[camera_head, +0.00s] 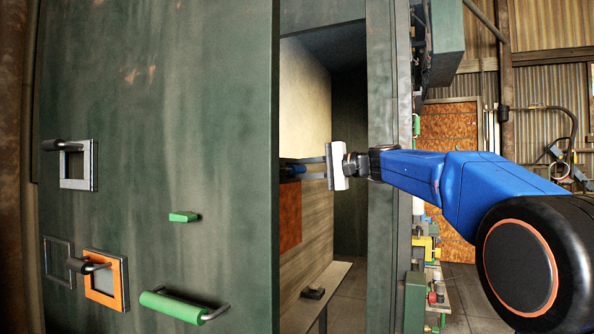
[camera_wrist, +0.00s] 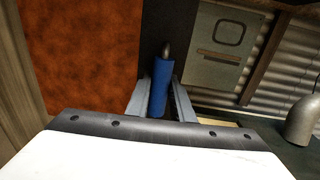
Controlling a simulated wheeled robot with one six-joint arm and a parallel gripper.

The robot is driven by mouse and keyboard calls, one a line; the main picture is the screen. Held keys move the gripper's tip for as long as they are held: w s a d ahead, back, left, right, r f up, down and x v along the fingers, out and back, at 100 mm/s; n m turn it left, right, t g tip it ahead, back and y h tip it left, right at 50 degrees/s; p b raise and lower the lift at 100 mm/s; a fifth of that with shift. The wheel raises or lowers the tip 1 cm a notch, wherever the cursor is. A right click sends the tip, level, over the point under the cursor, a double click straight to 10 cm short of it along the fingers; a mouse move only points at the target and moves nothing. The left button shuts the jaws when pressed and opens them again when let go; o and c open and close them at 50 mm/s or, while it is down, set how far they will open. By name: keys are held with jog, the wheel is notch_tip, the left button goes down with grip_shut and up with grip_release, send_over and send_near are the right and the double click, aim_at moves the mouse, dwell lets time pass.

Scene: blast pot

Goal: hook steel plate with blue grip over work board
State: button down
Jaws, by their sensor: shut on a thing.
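The blue grip (camera_wrist: 160,88) stands between the two grey fingers of my gripper (camera_wrist: 157,100) in the wrist view, with a metal stub at its far end. My gripper is shut on the blue grip. I cannot make out the steel plate's outline. A rust-orange panel (camera_head: 290,217) lies just below the grip in the head view and fills the upper left of the wrist view (camera_wrist: 80,50). I cannot tell which surface is the work board.
The green cabinet front (camera_head: 180,130) stands left of the opening, and a green post (camera_head: 381,250) stands to its right, close to my arm. A ledge (camera_head: 325,280) runs low inside. Framed handles and a green bar handle (camera_head: 180,306) stick out from the front.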

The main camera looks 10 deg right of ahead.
jog(key=c, duration=1.5)
grip_release()
jog(key=shift+o, duration=0.2)
jog(key=shift+f, duration=0.1)
jog(key=shift+f, duration=0.1)
jog(key=shift+d, duration=0.1)
